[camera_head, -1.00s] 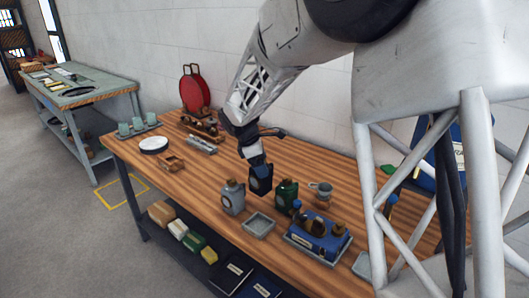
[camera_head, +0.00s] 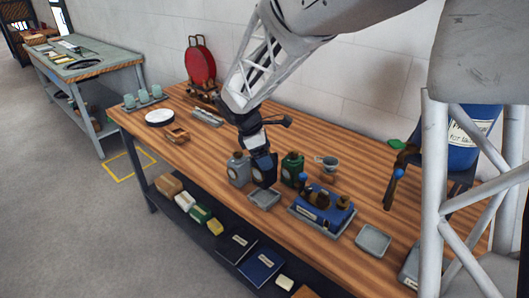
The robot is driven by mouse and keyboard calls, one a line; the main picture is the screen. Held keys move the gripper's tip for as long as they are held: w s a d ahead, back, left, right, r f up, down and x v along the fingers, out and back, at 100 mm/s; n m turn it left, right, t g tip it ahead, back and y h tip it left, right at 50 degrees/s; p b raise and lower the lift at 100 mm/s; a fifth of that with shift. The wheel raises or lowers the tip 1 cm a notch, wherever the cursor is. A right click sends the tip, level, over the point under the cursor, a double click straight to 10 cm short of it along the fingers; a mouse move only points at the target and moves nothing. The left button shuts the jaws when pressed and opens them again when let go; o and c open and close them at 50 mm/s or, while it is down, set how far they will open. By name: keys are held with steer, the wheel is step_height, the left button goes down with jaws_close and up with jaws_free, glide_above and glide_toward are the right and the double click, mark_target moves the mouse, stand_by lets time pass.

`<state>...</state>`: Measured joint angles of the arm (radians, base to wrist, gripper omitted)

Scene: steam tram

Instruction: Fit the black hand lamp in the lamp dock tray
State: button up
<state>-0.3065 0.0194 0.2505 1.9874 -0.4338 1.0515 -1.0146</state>
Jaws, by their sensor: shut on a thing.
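My gripper (camera_head: 257,147) is shut on the black hand lamp (camera_head: 264,173) and holds it upright from above. The lamp is over a small square grey tray (camera_head: 268,205), which looks like the lamp dock tray. The lamp's lower end is at the tray's back part. I cannot tell whether it touches the tray floor. My gripper's fingertips are partly hidden against the dark lamp.
A grey flask (camera_head: 238,171) stands close at the left and a green flask (camera_head: 292,168) close at the right. A blue caddy (camera_head: 322,209) is at the front right. Another grey tray (camera_head: 373,239) lies farther right. A cup (camera_head: 327,164) stands behind.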

steer(key=shift+f, duration=0.3)
steer(key=shift+f, duration=1.5)
steer(key=shift+f, duration=1.55)
stand_by(2.6)
steer(key=o, duration=1.4)
steer(key=shift+c, duration=0.2)
steer(key=shift+v, duration=3.95)
